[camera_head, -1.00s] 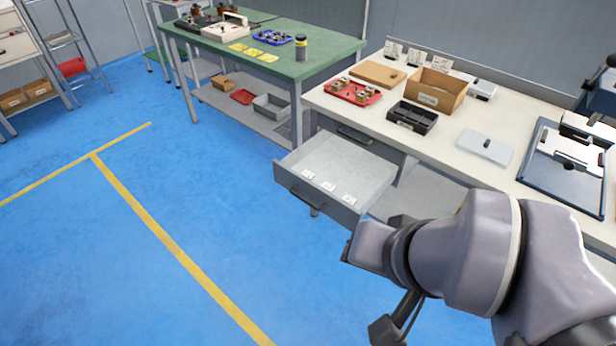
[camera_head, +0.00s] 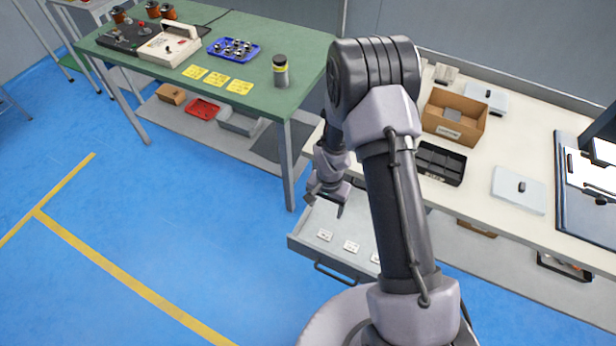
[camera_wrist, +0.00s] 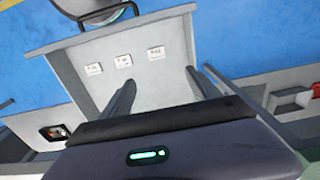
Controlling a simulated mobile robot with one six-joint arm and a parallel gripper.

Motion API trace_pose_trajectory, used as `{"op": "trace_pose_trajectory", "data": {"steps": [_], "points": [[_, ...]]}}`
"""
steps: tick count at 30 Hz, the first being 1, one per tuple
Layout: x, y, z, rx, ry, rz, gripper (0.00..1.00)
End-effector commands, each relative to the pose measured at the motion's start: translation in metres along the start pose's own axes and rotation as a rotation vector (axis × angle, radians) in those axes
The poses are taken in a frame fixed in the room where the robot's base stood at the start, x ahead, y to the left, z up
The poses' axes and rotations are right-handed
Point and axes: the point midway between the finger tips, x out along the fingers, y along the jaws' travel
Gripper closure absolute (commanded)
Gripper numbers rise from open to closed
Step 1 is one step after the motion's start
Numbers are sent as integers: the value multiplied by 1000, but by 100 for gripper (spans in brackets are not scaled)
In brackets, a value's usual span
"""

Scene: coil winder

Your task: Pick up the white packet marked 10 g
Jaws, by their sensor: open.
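Three small white packets lie in a row in the open drawer (camera_head: 306,245) under the white bench: a left one (camera_head: 325,235), a middle one (camera_head: 351,246) and a right one (camera_head: 375,258), partly beside my arm. In the wrist view they show as packets (camera_wrist: 93,69), (camera_wrist: 123,60) and (camera_wrist: 156,53) on the drawer floor. Their dark print is too small to read, so I cannot tell which is marked 10 g. My gripper (camera_head: 327,202) is open and empty above the back part of the drawer. In the wrist view its fingers (camera_wrist: 165,88) point toward the packets, apart from them.
The drawer has raised walls and a front handle (camera_head: 335,274). The white bench (camera_head: 500,150) above it carries a cardboard box (camera_head: 455,118), a black tray (camera_head: 440,163) and a pale lidded case (camera_head: 519,189). A green table (camera_head: 225,100) stands left. Blue floor before the drawer is clear.

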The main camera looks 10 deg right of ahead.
Motion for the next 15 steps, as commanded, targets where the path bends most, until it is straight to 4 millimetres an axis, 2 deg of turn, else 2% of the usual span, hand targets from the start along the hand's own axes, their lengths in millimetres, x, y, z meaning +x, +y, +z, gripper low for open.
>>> {"op": "trace_pose_trajectory", "data": {"steps": [5, 9, 12, 15], "points": [[44, 3, 4, 3, -11, 9, 29], [90, 4, 5, 3, -11, 9, 29], [115, 4, 5, 4, -11, 9, 29], [130, 4, 4, 3, -9, 8, 29]]}}
